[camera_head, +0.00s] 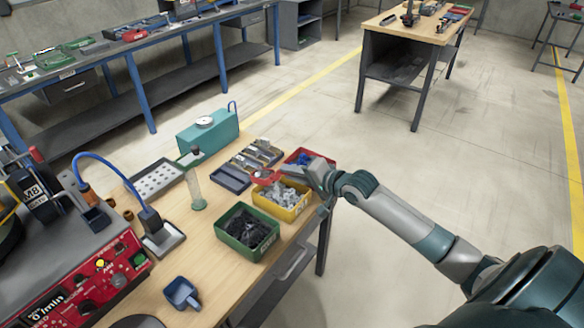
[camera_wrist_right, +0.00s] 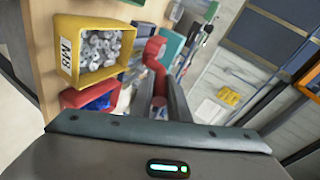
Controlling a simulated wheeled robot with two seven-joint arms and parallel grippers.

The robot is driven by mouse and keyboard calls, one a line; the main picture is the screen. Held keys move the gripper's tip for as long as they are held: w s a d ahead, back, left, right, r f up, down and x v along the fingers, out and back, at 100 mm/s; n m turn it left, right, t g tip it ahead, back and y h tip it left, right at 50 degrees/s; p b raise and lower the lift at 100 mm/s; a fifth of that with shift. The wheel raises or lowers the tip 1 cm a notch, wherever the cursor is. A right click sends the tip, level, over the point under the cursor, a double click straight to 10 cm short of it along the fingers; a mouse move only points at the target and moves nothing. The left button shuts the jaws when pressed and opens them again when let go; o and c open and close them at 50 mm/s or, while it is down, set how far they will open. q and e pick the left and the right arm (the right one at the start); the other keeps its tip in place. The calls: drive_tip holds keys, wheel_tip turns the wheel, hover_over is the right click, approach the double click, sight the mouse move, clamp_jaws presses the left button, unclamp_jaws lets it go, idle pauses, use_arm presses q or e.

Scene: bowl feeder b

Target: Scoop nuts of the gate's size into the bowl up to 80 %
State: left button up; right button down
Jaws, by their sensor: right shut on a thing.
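My right gripper (camera_head: 296,179) is shut on a red scoop (camera_head: 265,177), held over the far edge of the yellow bin. The scoop and fingers also show in the right wrist view (camera_wrist_right: 153,50). I cannot tell whether the scoop holds anything. The yellow bin (camera_head: 297,213) holds grey metal nuts; its label (camera_wrist_right: 66,53) seems to read M8. The red bin (camera_head: 325,165) beside it holds blue pieces and is partly hidden by my gripper. The green bin (camera_head: 232,250) holds dark small parts. At the left edge, a dark round part (camera_head: 8,235) may be the bowl, mostly cut off.
A blue scoop (camera_head: 182,293) lies at the table's front. A clear cylinder (camera_head: 195,190), a perforated tray (camera_head: 157,182), a divided tray (camera_head: 232,180) and a teal box (camera_head: 208,137) stand behind. A red-panelled machine (camera_head: 90,290) fills the left. Bare wood lies between it and the green bin.

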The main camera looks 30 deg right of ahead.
use_arm(q)
wheel_tip(320, 180, down, 4)
drive_tip(key=b, duration=0.3)
drive_tip(key=shift+f+b, duration=0.1)
drive_tip(key=shift+b, duration=0.3)
drive_tip(key=c, duration=0.3)
use_arm(e)
drive_tip(key=s+a+r+n+g+y, duration=0.2)
drive_tip(key=s+a+r+n+y, duration=0.1)
drive_tip(key=s+a, duration=0.5)
drive_tip(key=s+a+r+n+g+y, duration=0.3)
drive_tip(key=s+a+n+y, duration=0.2)
drive_tip(key=s+a, duration=0.3)
drive_tip(key=a, duration=0.2)
drive_tip(key=shift+a, duration=0.35)
